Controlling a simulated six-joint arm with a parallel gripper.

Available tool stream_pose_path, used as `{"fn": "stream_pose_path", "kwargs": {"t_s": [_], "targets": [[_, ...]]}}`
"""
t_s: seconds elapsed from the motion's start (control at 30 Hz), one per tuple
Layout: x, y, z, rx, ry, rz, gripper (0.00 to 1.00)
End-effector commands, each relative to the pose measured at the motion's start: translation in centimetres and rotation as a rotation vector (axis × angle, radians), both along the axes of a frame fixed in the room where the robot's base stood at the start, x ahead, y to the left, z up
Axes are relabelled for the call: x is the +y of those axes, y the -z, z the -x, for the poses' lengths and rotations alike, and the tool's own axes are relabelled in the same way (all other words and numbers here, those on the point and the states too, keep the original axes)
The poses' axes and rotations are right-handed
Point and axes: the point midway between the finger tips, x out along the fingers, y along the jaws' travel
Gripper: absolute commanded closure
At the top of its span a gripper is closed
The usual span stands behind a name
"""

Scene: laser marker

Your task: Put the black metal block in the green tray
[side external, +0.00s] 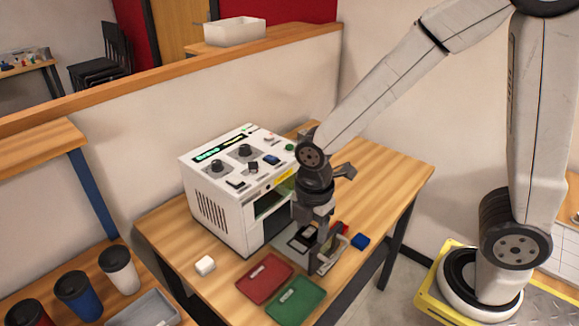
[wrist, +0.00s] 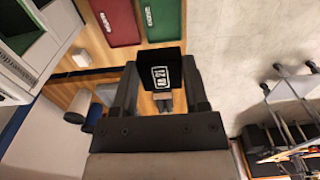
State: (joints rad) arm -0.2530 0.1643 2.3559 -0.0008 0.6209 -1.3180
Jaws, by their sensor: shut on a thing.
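My gripper (wrist: 162,85) is shut on the black metal block (wrist: 160,72), which carries a white printed mark on its face. In the side external view my gripper (side external: 312,235) points down over the table, just right of the marker's open front, and partly hides the block. The green tray (side external: 296,302) lies at the table's front edge, below my gripper in the picture. It also shows at the top of the wrist view (wrist: 166,18), beyond the block. Its visible floor is empty.
A red tray (side external: 264,278) lies left of the green one. The white laser marker (side external: 215,195) stands close to my gripper. A white block (side external: 205,265) and a blue block (side external: 360,242) sit on the table. Several cups (side external: 118,270) stand on the bench at left.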

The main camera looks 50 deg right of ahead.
Motion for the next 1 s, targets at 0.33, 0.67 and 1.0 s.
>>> {"fn": "stream_pose_path", "kwargs": {"t_s": [0.33,0.67,1.0], "targets": [[0.7,3.9,-0.1,0.006,0.001,0.002,1.0],[0.7,9.0,-0.1,0.004,0.0,0.001,1.0],[0.7,11.2,-0.2,0.0,0.0,0.0,1.0]]}}
